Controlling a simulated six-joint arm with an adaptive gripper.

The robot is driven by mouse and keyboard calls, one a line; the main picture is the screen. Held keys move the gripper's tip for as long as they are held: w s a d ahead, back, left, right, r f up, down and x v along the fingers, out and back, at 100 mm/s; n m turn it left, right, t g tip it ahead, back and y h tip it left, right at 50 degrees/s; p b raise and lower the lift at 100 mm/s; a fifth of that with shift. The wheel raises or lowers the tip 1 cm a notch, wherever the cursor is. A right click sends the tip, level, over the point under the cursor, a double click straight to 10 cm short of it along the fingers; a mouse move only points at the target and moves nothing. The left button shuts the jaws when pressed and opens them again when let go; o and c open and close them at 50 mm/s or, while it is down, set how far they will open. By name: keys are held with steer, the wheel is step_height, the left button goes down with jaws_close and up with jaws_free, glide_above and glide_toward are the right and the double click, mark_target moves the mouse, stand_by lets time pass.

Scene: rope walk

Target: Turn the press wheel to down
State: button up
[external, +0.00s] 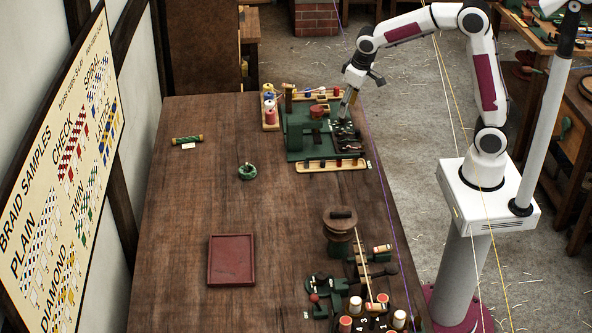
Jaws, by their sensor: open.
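My gripper (345,114) points down over the dark panel at the right side of a green machine (297,128), at the far end of the table. It is small in the picture, open, and no object shows between its fingers. A round brown wheel-like part (340,219) with a dark bar on top stands on a green base nearer the camera, well apart from my gripper. A small reddish round part (317,112) sits on the green machine, left of my gripper. I cannot tell for certain which of these is the press wheel, nor its setting.
A red tray (231,260), a green coil (247,172) and a green roll (187,140) lie on the wooden table (200,200). A spool rack (270,112) and a pale tray (330,165) border the machine. Several pegs and bobbins crowd the near right corner.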

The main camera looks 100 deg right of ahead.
mark_target(317, 108)
steer(key=w+d+r+m+t+h, duration=0.1)
steer(key=w+d+r+m, duration=0.1)
steer(key=w+d, duration=0.4)
steer(key=shift+w, duration=0.4)
steer(key=shift+x, duration=3.85)
steer(key=c, duration=1.1)
